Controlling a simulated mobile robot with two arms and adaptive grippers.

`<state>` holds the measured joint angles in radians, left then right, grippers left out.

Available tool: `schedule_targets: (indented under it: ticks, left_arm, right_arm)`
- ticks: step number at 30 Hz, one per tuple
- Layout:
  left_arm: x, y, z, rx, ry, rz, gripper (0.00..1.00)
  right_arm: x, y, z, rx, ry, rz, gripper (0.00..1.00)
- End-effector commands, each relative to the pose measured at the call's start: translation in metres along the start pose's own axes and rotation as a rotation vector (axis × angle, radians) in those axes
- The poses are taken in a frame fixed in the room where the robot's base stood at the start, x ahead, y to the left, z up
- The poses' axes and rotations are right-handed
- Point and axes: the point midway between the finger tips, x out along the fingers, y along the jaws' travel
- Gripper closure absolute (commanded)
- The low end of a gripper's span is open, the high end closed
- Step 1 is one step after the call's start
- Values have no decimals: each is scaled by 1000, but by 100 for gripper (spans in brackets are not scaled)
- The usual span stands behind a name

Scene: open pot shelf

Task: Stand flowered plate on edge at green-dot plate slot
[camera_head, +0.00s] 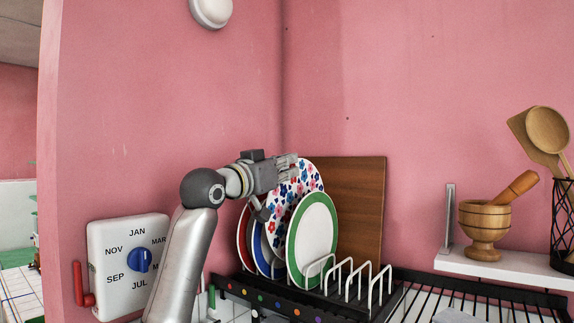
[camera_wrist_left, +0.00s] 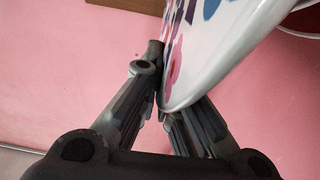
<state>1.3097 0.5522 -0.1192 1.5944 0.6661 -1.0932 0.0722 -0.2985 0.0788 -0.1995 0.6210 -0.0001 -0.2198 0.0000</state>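The flowered plate (camera_head: 297,186), white with red and blue flowers, stands upright on edge above the dark rack, behind a green-rimmed plate (camera_head: 313,237). Its lower part is hidden, so I cannot tell whether it touches the rack. My left gripper (camera_head: 276,186) is at the plate's upper left rim. In the left wrist view the flowered plate (camera_wrist_left: 215,58) has its rim between the two fingers of the gripper (camera_wrist_left: 175,108), which look closed on it. A green dot (camera_head: 262,299) is on the rack's front rail. My right gripper is in neither view.
Blue-rimmed (camera_head: 257,248) and red-rimmed (camera_head: 243,240) plates stand close left of the flowered one. White wire dividers (camera_head: 352,277) to the right hold empty slots. A wooden board (camera_head: 358,205) leans behind. A mortar (camera_head: 484,225) stands on a shelf at right.

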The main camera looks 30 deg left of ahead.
Motion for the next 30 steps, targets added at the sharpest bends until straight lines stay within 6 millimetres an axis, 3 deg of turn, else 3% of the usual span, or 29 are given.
schedule_targets:
  ticks: [15, 30]
  left_arm:
    - [-7, 0, 36, 1, 6, -1, 100]
    - [-7, 0, 38, 0, 6, -1, 100]
  right_arm:
    - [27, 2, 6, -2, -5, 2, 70]
    - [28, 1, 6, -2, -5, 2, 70]
